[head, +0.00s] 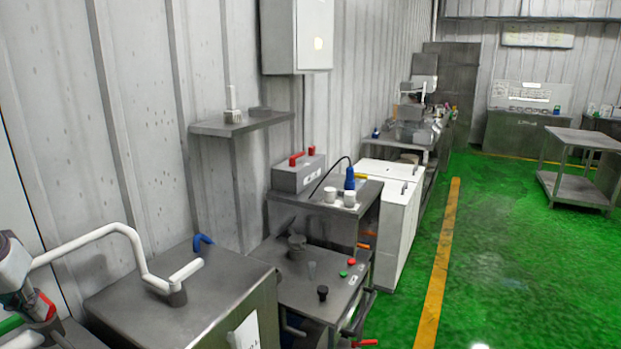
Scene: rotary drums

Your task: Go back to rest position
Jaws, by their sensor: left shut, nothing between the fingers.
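My right gripper is not in view.
Beyond the cabinet stand a steel machine with red and green buttons (347,267), a bench with a grey red-handled box (298,172), and a white cabinet (398,220). A wall shelf (240,123) juts out. The green floor (500,270) to the right is open; a steel table (580,140) stands farther back.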

